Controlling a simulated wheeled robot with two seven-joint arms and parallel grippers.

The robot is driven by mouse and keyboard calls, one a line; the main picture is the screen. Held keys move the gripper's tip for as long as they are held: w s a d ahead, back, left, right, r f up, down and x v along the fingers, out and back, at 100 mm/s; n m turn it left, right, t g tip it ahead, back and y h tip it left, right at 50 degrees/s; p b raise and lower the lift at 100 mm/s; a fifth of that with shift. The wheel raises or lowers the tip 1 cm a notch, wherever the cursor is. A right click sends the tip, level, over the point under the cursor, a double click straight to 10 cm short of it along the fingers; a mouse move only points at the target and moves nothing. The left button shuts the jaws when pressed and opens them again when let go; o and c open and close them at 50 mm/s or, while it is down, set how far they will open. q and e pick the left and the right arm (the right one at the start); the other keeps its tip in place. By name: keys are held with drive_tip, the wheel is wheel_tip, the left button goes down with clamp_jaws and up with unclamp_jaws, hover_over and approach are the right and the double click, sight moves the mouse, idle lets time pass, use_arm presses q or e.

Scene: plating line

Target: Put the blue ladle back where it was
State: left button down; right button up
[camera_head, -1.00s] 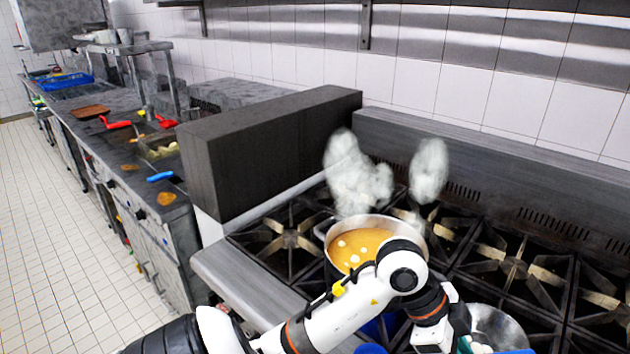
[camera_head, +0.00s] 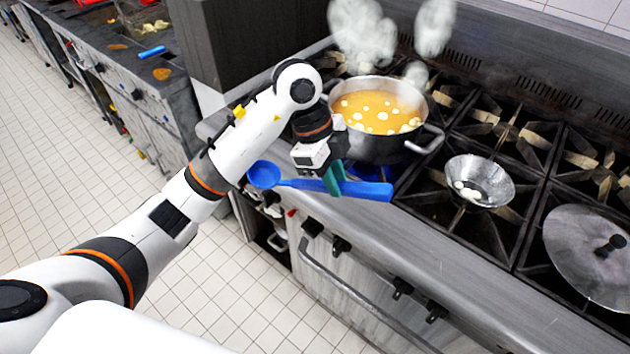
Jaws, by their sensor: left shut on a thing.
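The blue ladle (camera_head: 366,190) is in the grip of my left gripper (camera_head: 334,179), whose green fingers are shut around its handle. The ladle lies nearly level, with its round bowl (camera_head: 264,175) to the left and the thick handle end to the right. It is in the air in front of the stove's front edge, and its handle end overlaps that edge in the picture. A pot of orange soup (camera_head: 376,110) with pale round pieces stands on a burner behind the gripper. My right gripper is not in view.
A metal strainer bowl (camera_head: 480,182) with pale pieces sits on the stove, right of the pot. A round metal lid (camera_head: 590,250) lies farther right. Steam hangs over the pot. A counter with another blue handle (camera_head: 152,52) stands at upper left. The tiled floor (camera_head: 255,300) is clear.

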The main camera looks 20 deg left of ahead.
use_arm(q)
drive_tip(key=w+a+f+m+y+b, duration=0.1)
drive_tip(key=w+a+m+y+b, duration=0.1)
drive_tip(key=w+m+y, duration=0.4)
drive_tip(key=shift+m+h, duration=0.7)
drive_tip(key=shift+h, duration=0.2)
drive_tip(key=f, duration=0.2)
drive_tip(key=w+f+p, duration=0.1)
drive_tip(key=w+f, duration=0.1)
drive_tip(key=f, duration=0.1)
drive_tip(key=shift+a+f+p, duration=0.1)
drive_tip(key=shift+f+p, duration=0.25)
wheel_tip(320, 180, down, 3)
drive_tip(key=shift+s+f+p, duration=0.1)
drive_tip(key=shift+p, duration=0.3)
drive_tip(key=shift+f, duration=0.25)
drive_tip(key=shift+f, duration=0.1)
